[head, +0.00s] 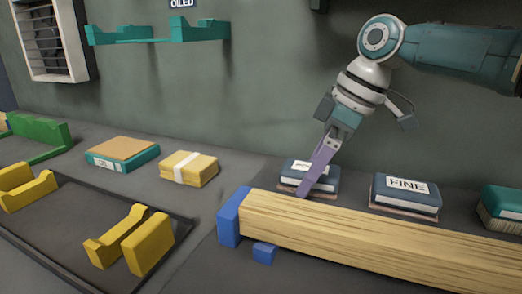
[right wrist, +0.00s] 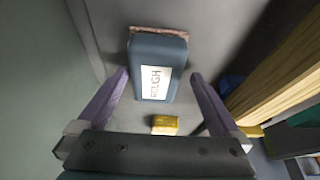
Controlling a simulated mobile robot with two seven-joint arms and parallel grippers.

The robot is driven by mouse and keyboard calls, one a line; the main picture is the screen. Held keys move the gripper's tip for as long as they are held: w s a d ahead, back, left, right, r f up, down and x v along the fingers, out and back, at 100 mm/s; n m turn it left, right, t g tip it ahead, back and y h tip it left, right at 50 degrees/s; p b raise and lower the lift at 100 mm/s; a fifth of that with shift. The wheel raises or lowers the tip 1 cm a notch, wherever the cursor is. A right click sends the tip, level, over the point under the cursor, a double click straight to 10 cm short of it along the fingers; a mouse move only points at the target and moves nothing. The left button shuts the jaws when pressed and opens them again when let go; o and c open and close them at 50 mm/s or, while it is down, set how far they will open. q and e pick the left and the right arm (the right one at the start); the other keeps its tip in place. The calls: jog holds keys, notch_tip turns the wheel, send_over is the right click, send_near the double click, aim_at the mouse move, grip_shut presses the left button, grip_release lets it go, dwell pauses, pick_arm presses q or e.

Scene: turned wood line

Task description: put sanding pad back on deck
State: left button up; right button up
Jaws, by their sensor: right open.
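A blue sanding pad with a white label and a reddish-brown underside (head: 328,181) rests on the grey deck (head: 225,262) behind the wooden beam. In the right wrist view the pad (right wrist: 172,52) shows a label that reads ROUGH. My right gripper (head: 304,190) reaches down at this pad. Its two purple fingers (right wrist: 160,74) are open, one on each side of the pad with gaps visible. A second blue pad, labelled FINE (head: 407,200), sits to the right on the deck. My left gripper is not in view.
The long wooden beam (head: 370,235) with blue end stop (head: 229,218) runs close in front of the pads. A teal brush (head: 503,205) stands at right. A banded yellow bundle (head: 190,169) and a teal-and-tan block (head: 122,153) lie left. A dark tray (head: 75,225) has yellow supports.

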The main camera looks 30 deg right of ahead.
jog(key=p+v, duration=0.1)
jog(key=v, duration=0.4)
jog(key=shift+w+d, duration=0.1)
jog(key=shift+w, duration=0.05)
jog(key=s+d, duration=0.4)
jog(key=s, duration=0.1)
jog(key=s+d+b, duration=0.1)
jog(key=s+d, duration=0.1)
jog(key=d, duration=0.1)
jog(key=shift+s+f, duration=0.25)
jog(key=shift+f, duration=0.1)
jog(key=shift+s+d+r, duration=0.1)
jog(key=shift+s+d, duration=0.3)
jog(key=shift+s, duration=0.15)
jog(key=shift+a, duration=0.1)
